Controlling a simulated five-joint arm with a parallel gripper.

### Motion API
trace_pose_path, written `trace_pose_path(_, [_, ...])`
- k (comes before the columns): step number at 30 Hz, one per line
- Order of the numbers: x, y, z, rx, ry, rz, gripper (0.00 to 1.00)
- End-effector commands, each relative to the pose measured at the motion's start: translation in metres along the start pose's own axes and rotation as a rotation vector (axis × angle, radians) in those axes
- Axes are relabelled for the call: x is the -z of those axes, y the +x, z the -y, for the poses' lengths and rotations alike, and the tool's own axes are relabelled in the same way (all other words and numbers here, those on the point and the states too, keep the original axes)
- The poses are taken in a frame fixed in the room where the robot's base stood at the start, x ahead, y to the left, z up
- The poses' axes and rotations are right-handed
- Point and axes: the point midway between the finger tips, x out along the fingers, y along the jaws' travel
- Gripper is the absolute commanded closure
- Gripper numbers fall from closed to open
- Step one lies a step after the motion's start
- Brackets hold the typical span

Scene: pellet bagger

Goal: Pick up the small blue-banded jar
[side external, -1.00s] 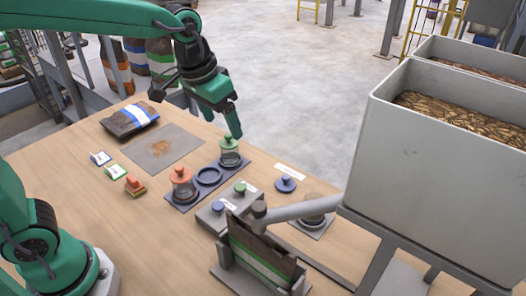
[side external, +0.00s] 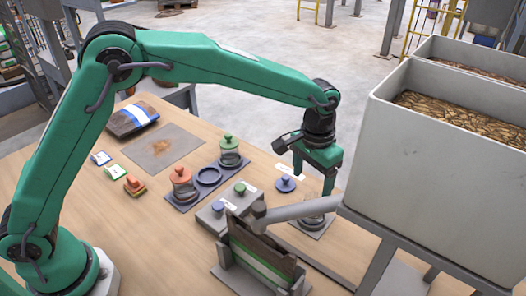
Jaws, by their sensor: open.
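My gripper (side external: 314,182) is open and empty, pointing down just above the jar.
A dark blue tray (side external: 180,207) holds an orange-lidded jar (side external: 183,185), a green-lidded jar (side external: 230,155) and an empty middle ring (side external: 208,176). A grey chute (side external: 300,208), a bag in a stand (side external: 258,255) and a large hopper (side external: 430,165) crowd the jar. The front left table is clear.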

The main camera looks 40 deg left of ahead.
Motion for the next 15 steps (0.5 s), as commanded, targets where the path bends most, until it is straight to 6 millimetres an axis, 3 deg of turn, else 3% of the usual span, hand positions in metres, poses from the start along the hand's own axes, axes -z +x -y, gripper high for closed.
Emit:
trace_pose_path(4, [0.005, 0.016, -0.012, 0.004, 0.01, 0.017, 0.25])
trace_pose_path(15, [0.006, 0.026, -0.015, 0.006, 0.011, 0.023, 0.25])
